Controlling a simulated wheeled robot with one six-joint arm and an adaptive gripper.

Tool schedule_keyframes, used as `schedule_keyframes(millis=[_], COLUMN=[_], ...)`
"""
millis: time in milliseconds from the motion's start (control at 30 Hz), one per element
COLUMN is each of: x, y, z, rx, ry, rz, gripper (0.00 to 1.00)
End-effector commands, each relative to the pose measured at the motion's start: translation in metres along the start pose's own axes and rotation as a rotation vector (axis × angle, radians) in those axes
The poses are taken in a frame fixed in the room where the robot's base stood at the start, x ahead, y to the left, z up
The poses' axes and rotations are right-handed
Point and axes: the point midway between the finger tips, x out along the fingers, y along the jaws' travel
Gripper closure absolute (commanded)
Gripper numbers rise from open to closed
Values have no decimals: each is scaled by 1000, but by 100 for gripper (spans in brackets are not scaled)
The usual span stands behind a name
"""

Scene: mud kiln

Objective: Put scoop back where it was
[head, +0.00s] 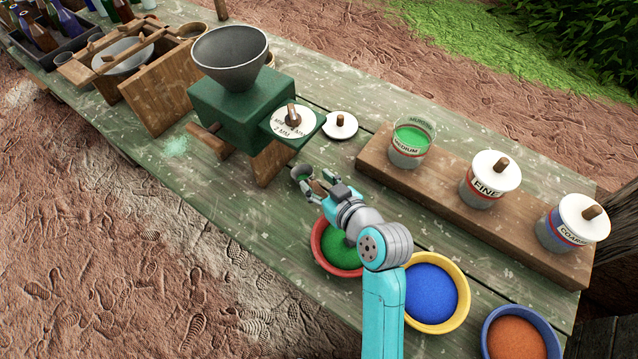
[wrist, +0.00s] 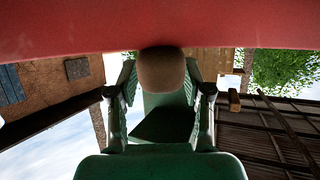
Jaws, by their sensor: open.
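My gripper (head: 318,184) is open beside the scoop, in front of the green mill. In the wrist view a rounded brown wooden end (wrist: 161,70), which looks like the scoop's handle, lies between the two spread fingers. I cannot tell whether either finger touches it. The red bowl (head: 319,247) holds green powder and is partly hidden by my arm; a red surface (wrist: 70,30) fills the wrist view's top.
The green mill (head: 225,112) stands behind my gripper, with a white lid (head: 340,125) beside it. Lidded and open jars stand on a wooden board (head: 450,200) to the right. Blue powder fills a yellow bowl (head: 462,290); orange powder fills a blue bowl (head: 487,325).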

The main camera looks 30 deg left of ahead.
Motion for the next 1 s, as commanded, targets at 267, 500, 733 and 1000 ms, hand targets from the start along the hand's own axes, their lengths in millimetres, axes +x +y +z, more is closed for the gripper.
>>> schedule_keyframes(millis=[267,500,733,1000], x=[-52,-97,-118,-121], y=[1,1,0,0], z=[-2,-2,-2,-2], rx=[0,0,0,-1], ry=[3,2,2,1], rz=[4,4,2,0], gripper=[51,51,51,51])
